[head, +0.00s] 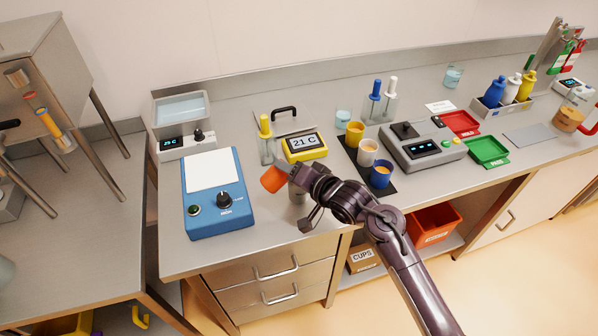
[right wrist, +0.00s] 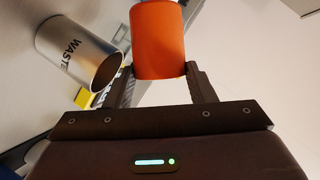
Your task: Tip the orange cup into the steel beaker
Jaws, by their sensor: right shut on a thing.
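The orange cup (head: 273,179) is held in my right gripper (head: 286,176), above the bench and tilted over to one side. In the right wrist view the cup (right wrist: 160,42) sits between the two fingers (right wrist: 160,82), which are shut on it. Its contents cannot be seen. The steel beaker (head: 297,192) stands on the bench just below and right of the cup, partly hidden by my right gripper. In the right wrist view the beaker (right wrist: 78,52), marked WASTE, shows beside the cup, apart from it in the picture. My left gripper is not in view.
A blue device (head: 217,192) stands left of the cup. Yellow, white and blue cups (head: 381,174) stand on a dark mat to the right. The bench's front edge is close.

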